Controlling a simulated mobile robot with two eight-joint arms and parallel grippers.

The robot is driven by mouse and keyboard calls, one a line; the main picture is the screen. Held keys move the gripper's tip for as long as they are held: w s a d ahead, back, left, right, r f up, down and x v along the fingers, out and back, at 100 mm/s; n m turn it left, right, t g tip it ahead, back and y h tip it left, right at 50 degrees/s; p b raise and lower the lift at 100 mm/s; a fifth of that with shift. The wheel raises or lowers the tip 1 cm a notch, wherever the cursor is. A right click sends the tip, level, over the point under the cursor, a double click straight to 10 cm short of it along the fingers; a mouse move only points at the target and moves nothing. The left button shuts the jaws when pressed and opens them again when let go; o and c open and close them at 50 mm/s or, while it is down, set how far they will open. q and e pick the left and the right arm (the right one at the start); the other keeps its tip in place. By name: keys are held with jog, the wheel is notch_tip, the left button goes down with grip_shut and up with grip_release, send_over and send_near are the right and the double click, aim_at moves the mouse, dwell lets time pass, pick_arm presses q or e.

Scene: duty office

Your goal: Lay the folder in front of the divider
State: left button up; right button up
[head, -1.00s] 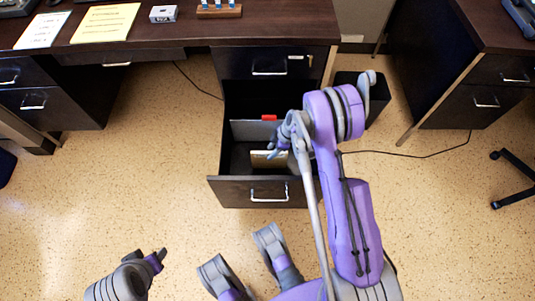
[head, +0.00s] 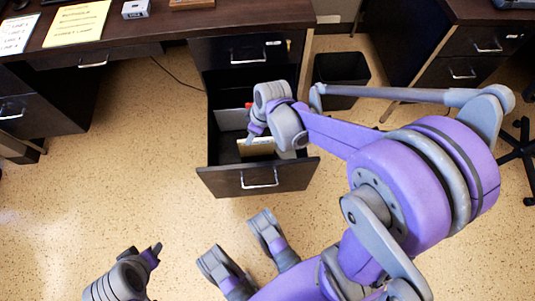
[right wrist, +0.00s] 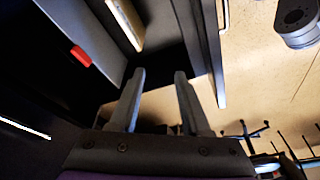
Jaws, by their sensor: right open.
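A drawer (head: 215,182) stands open below the desk. The grey divider (head: 231,119) with a red tab stands across it; the divider (right wrist: 75,22) and its red tab (right wrist: 80,55) also show in the right wrist view. The tan folder (head: 256,147) is in the drawer, between divider and drawer front; its edge (right wrist: 125,24) shows in the right wrist view. I cannot tell how it rests. My right gripper (head: 255,131) is over the drawer, open and empty, its fingers (right wrist: 159,75) apart from the folder. My left gripper (head: 147,249) is open and empty above the floor.
The desk top (head: 225,20) above holds papers (head: 77,23) and a small grey box (head: 136,9). A black bin (head: 340,75) stands right of the drawer, with another desk (head: 460,50) beyond. The floor in front is clear.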

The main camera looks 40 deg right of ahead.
jog(key=s+a+r+m, duration=0.2)
jog(key=s+r+m, duration=0.1)
jog(key=s, duration=0.3)
jog(key=s+a+r+m+t+h, duration=0.1)
jog(key=s+a+r+m, duration=0.1)
jog(key=s, duration=0.5)
jog(key=shift+s+a+r+m+t+h, duration=0.3)
jog(key=shift+a+r+m, duration=0.05)
jog(key=shift+r+m, duration=0.15)
pick_arm(q)
jog(key=shift+d, duration=0.1)
